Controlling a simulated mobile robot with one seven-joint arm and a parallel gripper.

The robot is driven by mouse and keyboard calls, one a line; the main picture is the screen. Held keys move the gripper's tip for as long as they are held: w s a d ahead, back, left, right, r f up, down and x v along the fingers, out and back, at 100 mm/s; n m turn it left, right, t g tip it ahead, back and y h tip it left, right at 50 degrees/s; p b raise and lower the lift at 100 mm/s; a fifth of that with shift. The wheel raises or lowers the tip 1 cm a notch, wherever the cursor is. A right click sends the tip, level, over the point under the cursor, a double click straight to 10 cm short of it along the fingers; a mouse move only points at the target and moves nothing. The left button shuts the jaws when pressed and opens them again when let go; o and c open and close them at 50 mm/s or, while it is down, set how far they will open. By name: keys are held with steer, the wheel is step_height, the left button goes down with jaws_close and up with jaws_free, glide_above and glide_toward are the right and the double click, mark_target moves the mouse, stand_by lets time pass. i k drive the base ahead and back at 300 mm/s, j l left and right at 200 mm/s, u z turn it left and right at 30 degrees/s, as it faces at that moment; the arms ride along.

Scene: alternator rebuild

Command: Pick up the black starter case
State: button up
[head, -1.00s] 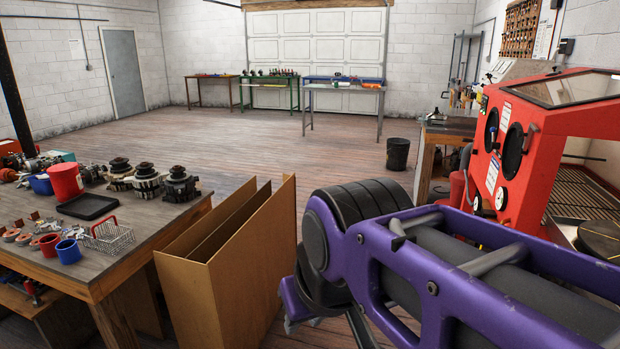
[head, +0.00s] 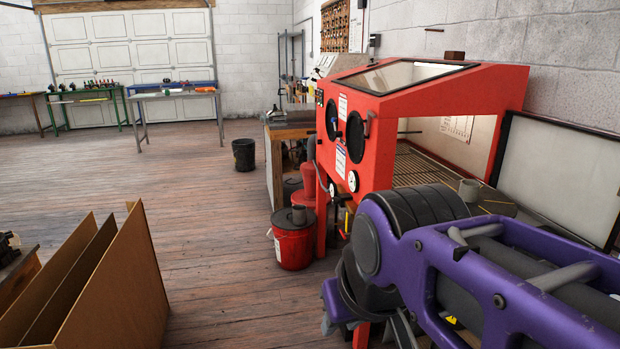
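I cannot make out a black starter case anywhere in the head view. My purple and black arm fills the lower right. What seems to be part of my gripper (head: 365,325) shows low under the arm's black joint, cut by the bottom edge. Its fingers are mostly hidden, so whether it is open or holds anything does not show.
A red blasting cabinet (head: 430,105) stands right, behind my arm, with a red bucket (head: 292,245) before it. Brown upright panels (head: 125,280) stand lower left. A dark bin (head: 244,155) stands farther back. The wooden floor (head: 225,220) between is clear. Benches line the back.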

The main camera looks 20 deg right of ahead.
mark_target(469, 189)
steer(key=z, duration=1.4)
steer(key=i+j+z, duration=0.15)
steer(key=z, duration=0.5)
steer(key=i+j+z, duration=0.25)
steer(key=j+z, duration=0.25)
steer(key=j, duration=0.2)
steer(key=i+j+z, duration=0.1)
steer(key=j, duration=0.3)
steer(key=i+j, duration=0.15)
steer(key=j, duration=0.25)
steer(key=z, duration=0.05)
